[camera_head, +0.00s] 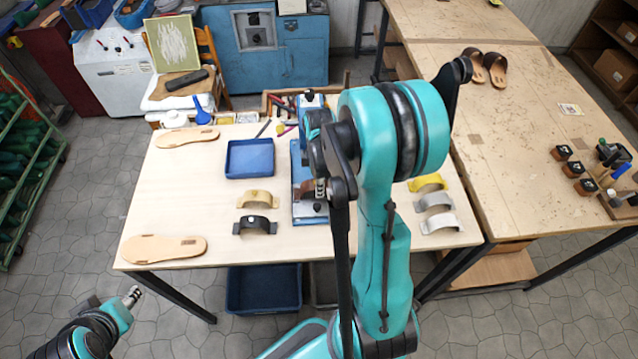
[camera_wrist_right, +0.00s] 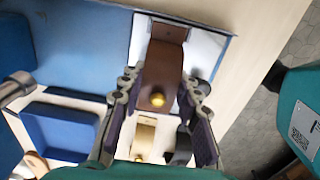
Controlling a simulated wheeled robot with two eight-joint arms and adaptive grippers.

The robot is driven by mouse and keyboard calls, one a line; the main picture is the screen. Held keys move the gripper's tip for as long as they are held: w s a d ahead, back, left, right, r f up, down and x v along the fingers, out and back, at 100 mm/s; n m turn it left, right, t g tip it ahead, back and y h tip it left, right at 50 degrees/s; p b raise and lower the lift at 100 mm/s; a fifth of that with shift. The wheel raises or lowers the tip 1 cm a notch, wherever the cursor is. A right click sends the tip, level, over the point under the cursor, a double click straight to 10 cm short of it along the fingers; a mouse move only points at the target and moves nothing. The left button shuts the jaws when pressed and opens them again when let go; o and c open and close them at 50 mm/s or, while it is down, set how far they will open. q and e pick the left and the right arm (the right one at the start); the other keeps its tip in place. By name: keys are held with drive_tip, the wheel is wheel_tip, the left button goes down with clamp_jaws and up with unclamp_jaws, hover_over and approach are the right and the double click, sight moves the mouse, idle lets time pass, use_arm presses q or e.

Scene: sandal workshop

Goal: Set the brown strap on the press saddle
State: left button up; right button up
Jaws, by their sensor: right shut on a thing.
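The brown strap (camera_wrist_right: 163,70), with a gold stud, is between the two fingers of my right gripper (camera_wrist_right: 160,105) in the wrist view. Its far end lies over the pale plate (camera_wrist_right: 207,48) of the blue press; I cannot tell whether it touches. In the head view the strap (camera_head: 306,187) shows beside my right gripper (camera_head: 320,188), above the press base (camera_head: 300,159). The saddle is not clearly visible; strap and gripper cover that area. My left gripper (camera_head: 131,297) is low at the left, off the table, its jaws unclear.
Tan (camera_head: 255,198) and black (camera_head: 254,225) straps stand left of the press. Yellow (camera_head: 427,182) and grey (camera_head: 434,200) straps stand to its right. A blue tray (camera_head: 250,158) and sandal soles (camera_head: 163,249) lie on the table's left part, with bare room between.

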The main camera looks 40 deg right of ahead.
drive_tip(key=shift+f+b, duration=0.25)
drive_tip(key=shift+b, duration=0.05)
idle(0.5)
drive_tip(key=o, duration=1)
drive_tip(key=o, duration=0.4)
drive_tip(key=shift+r+p, duration=2.55)
drive_tip(key=shift+r, duration=1)
